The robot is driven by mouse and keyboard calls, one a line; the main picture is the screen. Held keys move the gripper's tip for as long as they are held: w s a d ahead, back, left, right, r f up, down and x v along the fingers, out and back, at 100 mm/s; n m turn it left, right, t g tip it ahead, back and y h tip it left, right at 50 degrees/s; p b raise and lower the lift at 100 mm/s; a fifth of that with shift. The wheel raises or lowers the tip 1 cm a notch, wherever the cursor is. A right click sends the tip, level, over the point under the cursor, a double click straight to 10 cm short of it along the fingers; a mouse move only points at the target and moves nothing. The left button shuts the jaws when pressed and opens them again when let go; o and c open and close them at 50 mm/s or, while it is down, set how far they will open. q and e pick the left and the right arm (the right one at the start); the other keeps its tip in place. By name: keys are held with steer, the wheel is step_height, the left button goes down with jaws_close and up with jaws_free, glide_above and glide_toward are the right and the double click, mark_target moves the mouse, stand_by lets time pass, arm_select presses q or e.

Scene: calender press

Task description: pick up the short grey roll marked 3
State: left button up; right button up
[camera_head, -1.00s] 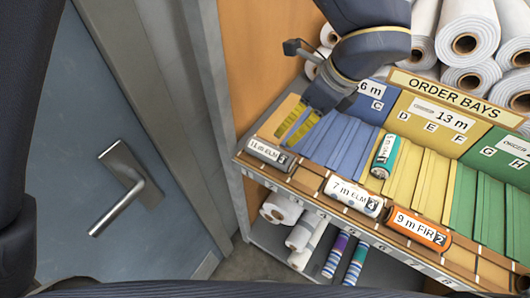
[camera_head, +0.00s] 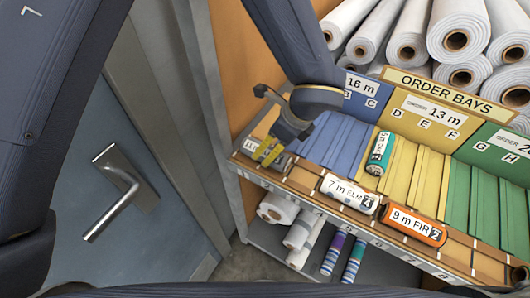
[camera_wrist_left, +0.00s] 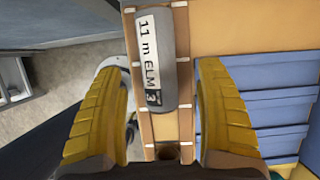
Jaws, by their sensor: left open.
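The short grey roll marked 3 (camera_wrist_left: 156,58), labelled 11 m ELM, lies in the wooden rack's front trough (camera_wrist_left: 165,127). In the left wrist view it lies lengthwise between and beyond my open yellow fingers (camera_wrist_left: 165,115), with a gap on both sides and nothing gripped. In the head view my left gripper (camera_head: 268,151) is over the left end of the trough and hides most of the roll; a bit of its label (camera_head: 249,146) shows. My right gripper is not in view.
A 7 m ELM roll (camera_head: 350,193) and an orange 9 m FIR roll (camera_head: 413,226) lie further right in the front row. Large white rolls (camera_head: 455,40) are stacked behind. A wooden side panel (camera_head: 240,75) rises at left.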

mark_target(268, 149)
arm_select(q)
steer(key=shift+x, duration=2.6)
steer(key=shift+s, duration=0.15)
steer(key=c, duration=1.3)
steer(key=shift+r, duration=0.1)
